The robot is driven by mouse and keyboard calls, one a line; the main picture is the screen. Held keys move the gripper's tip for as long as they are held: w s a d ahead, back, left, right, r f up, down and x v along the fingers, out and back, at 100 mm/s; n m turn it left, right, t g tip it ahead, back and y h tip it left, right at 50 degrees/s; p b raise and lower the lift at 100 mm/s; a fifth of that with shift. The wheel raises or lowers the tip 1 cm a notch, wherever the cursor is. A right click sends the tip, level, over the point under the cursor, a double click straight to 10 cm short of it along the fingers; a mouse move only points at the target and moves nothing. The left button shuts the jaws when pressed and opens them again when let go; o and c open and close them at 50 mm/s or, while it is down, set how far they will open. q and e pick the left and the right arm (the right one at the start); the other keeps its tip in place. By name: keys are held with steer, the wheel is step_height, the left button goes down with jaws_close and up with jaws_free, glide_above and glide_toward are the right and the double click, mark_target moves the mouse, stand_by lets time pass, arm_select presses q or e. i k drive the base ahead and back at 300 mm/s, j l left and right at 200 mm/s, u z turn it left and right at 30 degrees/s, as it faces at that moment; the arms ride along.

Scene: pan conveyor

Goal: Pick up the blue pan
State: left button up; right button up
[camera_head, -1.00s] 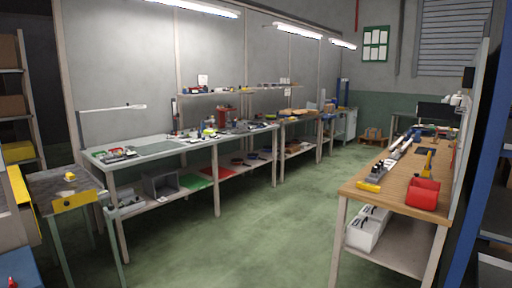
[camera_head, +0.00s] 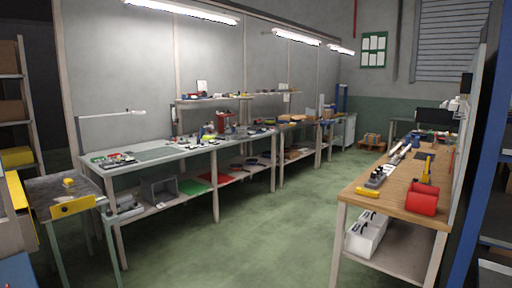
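I cannot pick out a blue pan for certain in the head view. A blue surface (camera_head: 18,271) is cut off at the lower left corner, and I cannot tell what it is. Small blue items among the clutter on the long bench are too small to tell. Neither of my grippers is in view.
A long grey workbench (camera_head: 160,152) with a lower shelf runs along the left wall. A small table (camera_head: 45,190) stands at the left. A wooden bench (camera_head: 372,176) at the right holds a red bin (camera_head: 422,200). The green floor (camera_head: 265,235) between them is clear.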

mark_target(250, 161)
steer(key=i+j+u, duration=0.1)
steer(key=i, duration=1)
steer(key=i+u, duration=0.1)
steer(key=i, duration=1)
steer(key=i+l+u, duration=0.1)
steer(key=i, duration=0.95)
steer(key=i+z, duration=0.2)
steer(key=i, duration=0.35)
steer(key=i+j+z, duration=0.2)
steer(key=i, duration=0.35)
steer(key=i+l+z, duration=0.1)
steer(key=i+z, duration=0.25)
steer(key=i, duration=0.15)
steer(key=i+z, duration=0.4)
steer(key=i, duration=0.6)
steer(key=i+l+u, duration=0.15)
steer(key=i, duration=0.45)
steer(key=i+u, duration=0.45)
steer(key=i+l+u, duration=0.2)
steer(key=u, duration=0.2)
steer(key=i, duration=0.1)
